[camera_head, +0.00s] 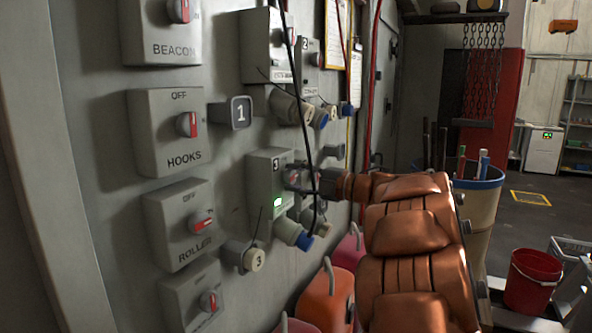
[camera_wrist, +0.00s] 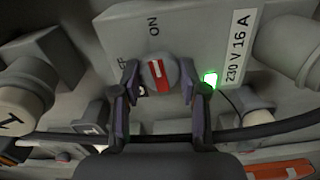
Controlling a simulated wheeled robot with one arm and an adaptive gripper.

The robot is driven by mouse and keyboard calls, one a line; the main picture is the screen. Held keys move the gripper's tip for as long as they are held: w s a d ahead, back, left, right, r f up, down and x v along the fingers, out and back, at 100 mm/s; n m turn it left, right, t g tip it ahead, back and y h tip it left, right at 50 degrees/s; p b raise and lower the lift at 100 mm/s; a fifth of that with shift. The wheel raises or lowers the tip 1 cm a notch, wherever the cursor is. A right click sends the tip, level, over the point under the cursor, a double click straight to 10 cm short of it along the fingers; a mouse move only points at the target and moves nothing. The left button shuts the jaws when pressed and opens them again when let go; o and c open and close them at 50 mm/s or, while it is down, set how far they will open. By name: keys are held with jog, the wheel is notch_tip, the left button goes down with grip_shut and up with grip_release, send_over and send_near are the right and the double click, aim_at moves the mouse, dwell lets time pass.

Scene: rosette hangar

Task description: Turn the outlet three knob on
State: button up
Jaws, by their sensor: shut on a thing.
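The outlet three box (camera_head: 268,185) is a grey wall box marked 3, with a lit green light (camera_head: 278,203). Its grey and red knob (camera_wrist: 158,74) sits between the two fingers of my gripper (camera_wrist: 159,82) in the wrist view. The gripper is shut on the knob from both sides. In the head view my gripper (camera_head: 297,182) reaches the box's front and covers much of the knob.
Switch boxes for beacon, hooks (camera_head: 170,132) and roller (camera_head: 181,222) line the wall at left. A dark cable (camera_head: 309,130) hangs near the box and crosses under my fingers in the wrist view. Plugs and a blue-capped socket (camera_head: 295,234) jut out below. Red canisters (camera_head: 327,296) stand beneath.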

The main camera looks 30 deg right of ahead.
jog(key=shift+m+p, duration=0.4)
jog(key=shift+m, duration=0.2)
jog(key=o, duration=1.1)
jog(key=shift+o, duration=0.2)
jog(key=v, duration=1.2)
